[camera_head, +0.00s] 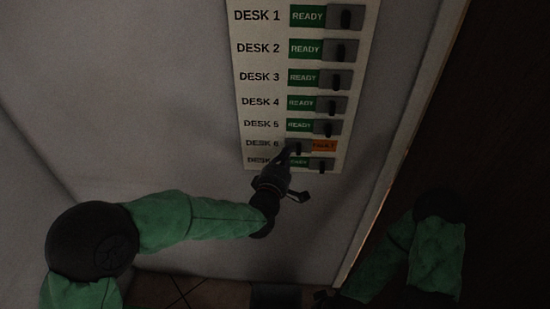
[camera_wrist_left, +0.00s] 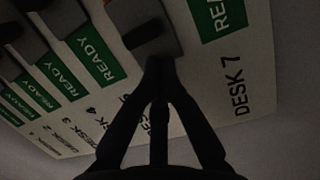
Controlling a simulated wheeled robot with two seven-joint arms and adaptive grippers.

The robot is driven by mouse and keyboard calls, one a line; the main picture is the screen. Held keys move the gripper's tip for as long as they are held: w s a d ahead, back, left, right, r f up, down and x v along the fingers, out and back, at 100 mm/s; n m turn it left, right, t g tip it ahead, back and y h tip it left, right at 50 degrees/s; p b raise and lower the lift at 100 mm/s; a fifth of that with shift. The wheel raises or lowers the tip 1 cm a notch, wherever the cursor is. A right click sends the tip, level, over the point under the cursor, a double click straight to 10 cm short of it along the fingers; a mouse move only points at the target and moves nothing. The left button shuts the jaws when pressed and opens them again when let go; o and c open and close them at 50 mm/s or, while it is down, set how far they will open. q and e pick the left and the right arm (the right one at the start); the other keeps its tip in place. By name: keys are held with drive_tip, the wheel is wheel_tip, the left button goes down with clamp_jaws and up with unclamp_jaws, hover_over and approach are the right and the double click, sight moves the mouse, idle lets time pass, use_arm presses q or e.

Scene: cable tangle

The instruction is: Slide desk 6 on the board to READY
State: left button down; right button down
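The white board (camera_head: 250,90) hangs on the pale wall, with a column of labelled sliders. The desk 6 slider (camera_head: 298,147) stands at the left of its slot, and an orange field with partly hidden lettering (camera_head: 323,146) shows to its right. My left gripper (camera_head: 284,158) reaches up to this slider from below. In the left wrist view its fingers (camera_wrist_left: 159,66) meet at the tips, right by the dark knob (camera_wrist_left: 149,33); I cannot tell whether they grip it. The gripper partly hides the desk 6 and desk 7 rows. My right arm is at the lower right; its gripper is unclear.
Desks 1 to 5 (camera_head: 303,78) show green READY with their knobs at the right. The desk 7 slider (camera_head: 321,164) sits close below desk 6, also green. The wall's edge and a dark area (camera_head: 490,130) lie to the right. The wall left of the board is bare.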

use_arm(q)
drive_tip(key=shift+d, duration=0.25)
drive_tip(key=d+b, duration=0.2)
drive_tip(key=d, duration=0.6)
drive_tip(key=shift+d, duration=0.3)
